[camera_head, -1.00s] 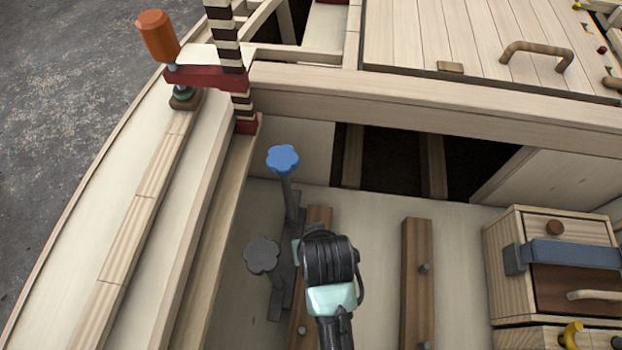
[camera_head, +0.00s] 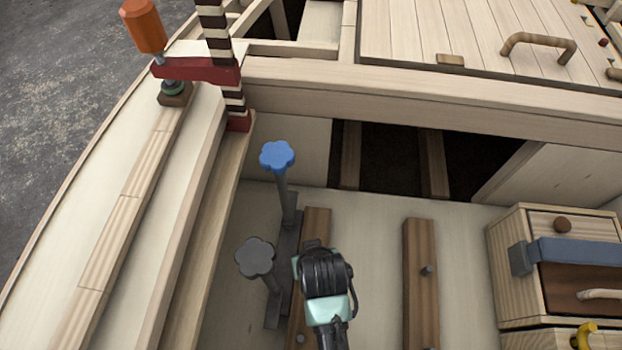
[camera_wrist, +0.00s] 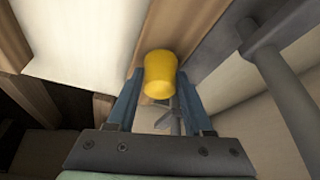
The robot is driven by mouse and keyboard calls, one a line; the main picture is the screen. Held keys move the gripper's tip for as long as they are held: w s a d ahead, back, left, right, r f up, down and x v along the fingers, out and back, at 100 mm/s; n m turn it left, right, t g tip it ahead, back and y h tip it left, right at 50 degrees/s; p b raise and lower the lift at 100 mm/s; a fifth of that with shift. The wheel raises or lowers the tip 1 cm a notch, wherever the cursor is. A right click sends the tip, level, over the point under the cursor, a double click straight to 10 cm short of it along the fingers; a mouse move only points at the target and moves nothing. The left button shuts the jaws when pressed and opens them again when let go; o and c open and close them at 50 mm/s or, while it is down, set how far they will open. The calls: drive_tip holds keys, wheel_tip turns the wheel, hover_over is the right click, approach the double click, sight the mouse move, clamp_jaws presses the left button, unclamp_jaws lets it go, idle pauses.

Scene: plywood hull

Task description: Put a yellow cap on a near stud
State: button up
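In the wrist view my gripper (camera_wrist: 160,84) has its two blue-grey fingers on either side of a yellow cap (camera_wrist: 158,72), shut on it at the fingertips. In the head view my wrist hides the fingers and the cap. It is over the right side of the left brown rib (camera_head: 316,222). A small grey stud (camera_head: 300,338) shows low on that rib, left of my wrist. Another stud (camera_head: 427,270) stands on the right brown rib (camera_head: 418,240), uncapped. I cannot tell whether the cap touches a stud.
A blue-knobbed lever (camera_head: 277,157) and a grey-knobbed lever (camera_head: 256,257) stand close left of my gripper. A wooden drawer box (camera_head: 510,285) with a blue-grey bar is at right. A thick beam (camera_head: 420,98) crosses behind. Floor between the ribs is clear.

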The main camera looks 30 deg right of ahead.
drive_tip(key=shift+o, duration=1.4)
drive_tip(key=shift+r, duration=0.1)
drive_tip(key=p+v, duration=0.4)
drive_tip(key=v, duration=0.8)
drive_tip(key=shift+p, duration=0.35)
